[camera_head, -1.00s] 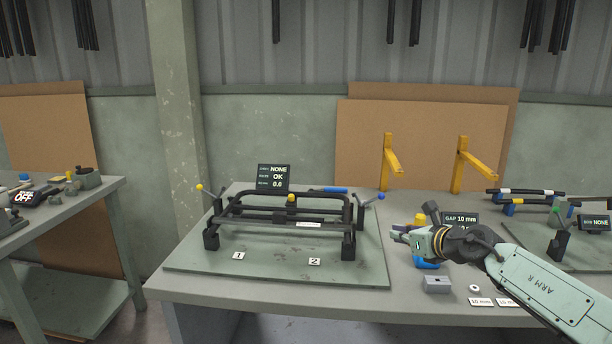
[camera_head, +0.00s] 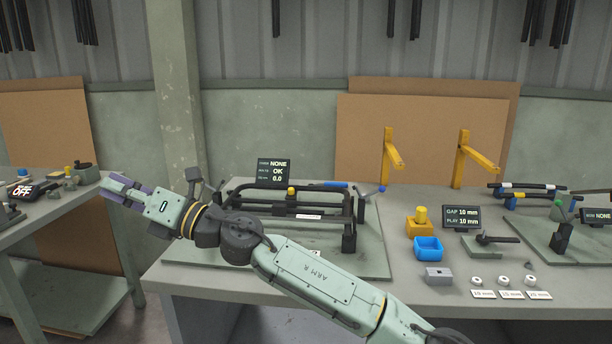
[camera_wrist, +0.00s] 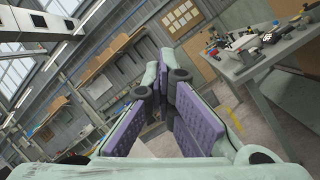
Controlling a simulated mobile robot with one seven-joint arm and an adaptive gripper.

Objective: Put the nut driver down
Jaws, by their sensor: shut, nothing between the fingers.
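My gripper (camera_head: 112,188) is at the left, over the gap between the middle bench and the left bench. In the wrist view its purple-padded fingers (camera_wrist: 164,95) are shut with nothing between them. No nut driver can be picked out for certain. A yellow block with a round yellow top (camera_head: 421,216) stands on the right part of the middle bench; whether the top is a tool's handle I cannot tell.
Two yellow brackets (camera_head: 389,155) rise at the back.

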